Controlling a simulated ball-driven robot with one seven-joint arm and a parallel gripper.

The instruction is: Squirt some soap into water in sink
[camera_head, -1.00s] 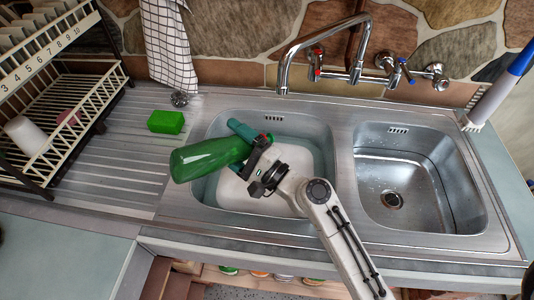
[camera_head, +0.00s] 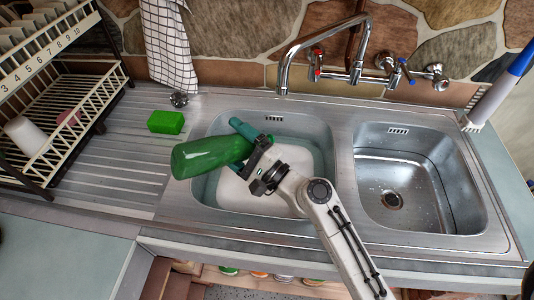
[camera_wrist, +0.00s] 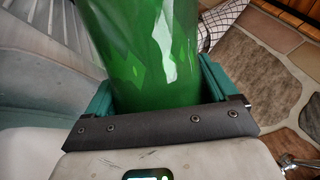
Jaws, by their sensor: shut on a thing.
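A green, see-through soap bottle (camera_head: 205,157) is held tilted nearly on its side over the left sink basin (camera_head: 225,207), its broad end toward the left. My gripper (camera_head: 250,142) is shut on the bottle. In the wrist view, the green bottle (camera_wrist: 150,50) fills the middle between the green fingers of my gripper (camera_wrist: 155,95). The left basin holds pale, whitish water (camera_head: 245,193) below the bottle. The bottle's nozzle cannot be made out.
A chrome tap (camera_head: 285,60) arches behind the basins. The right basin (camera_head: 440,205) is empty. A green sponge (camera_head: 166,122) lies on the drainboard (camera_head: 105,150), near a dish rack (camera_head: 60,85). A brush (camera_head: 490,95) stands at the right.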

